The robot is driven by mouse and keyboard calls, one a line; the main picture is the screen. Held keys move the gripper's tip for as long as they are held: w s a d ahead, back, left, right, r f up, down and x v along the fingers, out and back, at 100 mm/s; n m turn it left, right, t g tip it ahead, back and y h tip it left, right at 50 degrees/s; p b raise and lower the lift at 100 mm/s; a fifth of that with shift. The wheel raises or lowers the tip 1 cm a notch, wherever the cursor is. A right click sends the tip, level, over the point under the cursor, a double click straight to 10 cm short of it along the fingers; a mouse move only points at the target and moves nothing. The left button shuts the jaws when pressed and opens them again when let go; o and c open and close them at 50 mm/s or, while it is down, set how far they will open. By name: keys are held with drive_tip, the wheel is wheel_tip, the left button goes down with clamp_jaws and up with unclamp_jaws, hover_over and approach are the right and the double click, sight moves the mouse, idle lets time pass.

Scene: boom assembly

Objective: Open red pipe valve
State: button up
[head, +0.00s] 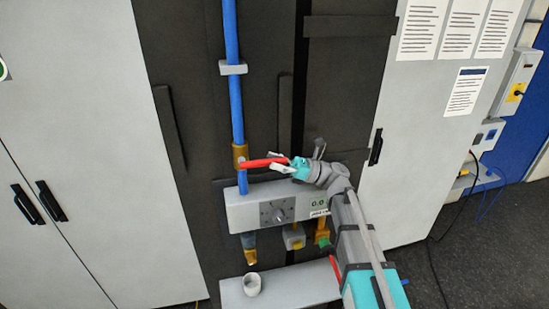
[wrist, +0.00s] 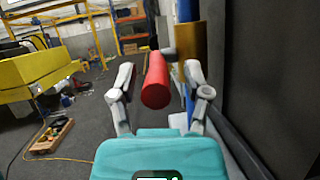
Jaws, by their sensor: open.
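The red valve handle (head: 262,162) sticks out sideways to the right from the brass valve body (head: 240,155) on the vertical blue pipe (head: 233,85). In the wrist view the red handle (wrist: 155,82) points toward the camera, with its round end between the two fingers. The brass body (wrist: 190,45) shows behind it. My gripper (head: 284,163) is at the free end of the handle. In the wrist view my gripper (wrist: 160,95) is open, with a finger on each side of the handle and visible gaps to both.
Below the valve is a grey control box (head: 275,207) with a dial. A white cup (head: 252,284) stands on a low grey shelf (head: 290,288). Dark panels stand close behind the pipe; in the wrist view a dark panel (wrist: 265,80) fills the right side.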

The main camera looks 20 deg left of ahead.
drive_tip(key=shift+s+a+r, duration=0.1)
drive_tip(key=shift+a, duration=0.1)
clamp_jaws()
idle(0.3)
